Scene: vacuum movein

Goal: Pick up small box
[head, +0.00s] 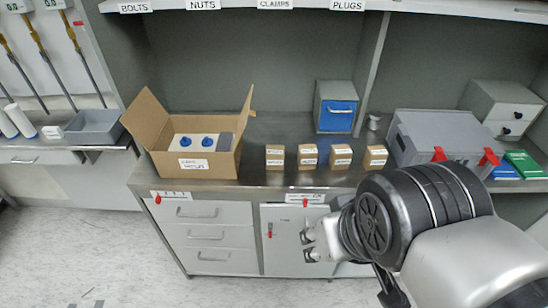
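Several small brown cardboard boxes with white labels stand apart in a row along the front of the metal counter. From left to right they include a first small box (275,156), a second (308,155), a third (341,156) and a rightmost one (375,157). The label text is too small to read surely. My gripper (308,245) is in front of the cabinet below the counter edge, pointing left, lower than the boxes and apart from them. Its two fingertips show a gap with nothing between them.
A large open cardboard box (222,161) holding blue knobbed parts stands left on the counter (262,126). A blue-fronted bin (337,116) stands behind the row. A grey case (440,130) with red latches is right. A shelf (235,6) overhangs the counter. Floor (110,250) at left is clear.

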